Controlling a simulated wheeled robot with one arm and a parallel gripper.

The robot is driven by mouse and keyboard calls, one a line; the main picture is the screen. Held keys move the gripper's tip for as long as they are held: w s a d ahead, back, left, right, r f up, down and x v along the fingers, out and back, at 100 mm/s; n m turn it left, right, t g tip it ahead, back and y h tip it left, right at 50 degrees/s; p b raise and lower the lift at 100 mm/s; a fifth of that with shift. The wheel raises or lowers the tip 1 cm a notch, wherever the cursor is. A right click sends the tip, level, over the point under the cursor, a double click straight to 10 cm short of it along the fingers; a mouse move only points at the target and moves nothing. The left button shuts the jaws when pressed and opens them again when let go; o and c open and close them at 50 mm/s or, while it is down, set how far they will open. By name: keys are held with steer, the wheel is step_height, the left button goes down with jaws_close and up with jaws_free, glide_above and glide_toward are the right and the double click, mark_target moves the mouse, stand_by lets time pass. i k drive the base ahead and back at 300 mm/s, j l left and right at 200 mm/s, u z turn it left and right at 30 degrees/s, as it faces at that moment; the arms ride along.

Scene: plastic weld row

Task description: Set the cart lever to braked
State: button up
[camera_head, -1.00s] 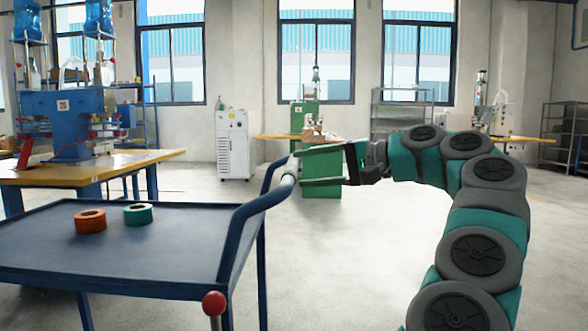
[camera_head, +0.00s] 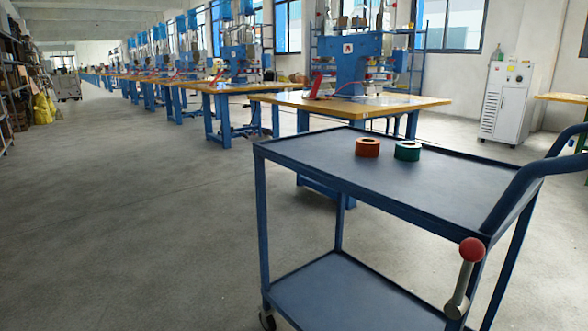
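The blue cart (camera_head: 300,148) stands close in front of me at the lower right. Its lever (camera_head: 463,287) is a grey metal rod with a red ball knob (camera_head: 472,250) on top. The lever is at the cart's near right corner post, below the top shelf. It stands nearly upright, leaning slightly right towards the knob. The cart's push handle (camera_head: 512,192) runs off the right edge of the picture. My gripper is not in this view, so I cannot see whether it holds the handle now.
An orange tape roll (camera_head: 367,148) and a green tape roll (camera_head: 407,150) sit on the cart's top. A wooden worktable (camera_head: 290,99) with a blue machine (camera_head: 358,65) stands behind. A white cabinet (camera_head: 507,104) is at the right. The floor at left (camera_head: 130,230) is open.

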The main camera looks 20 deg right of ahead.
mark_target(472, 250)
steer(key=k, duration=0.85)
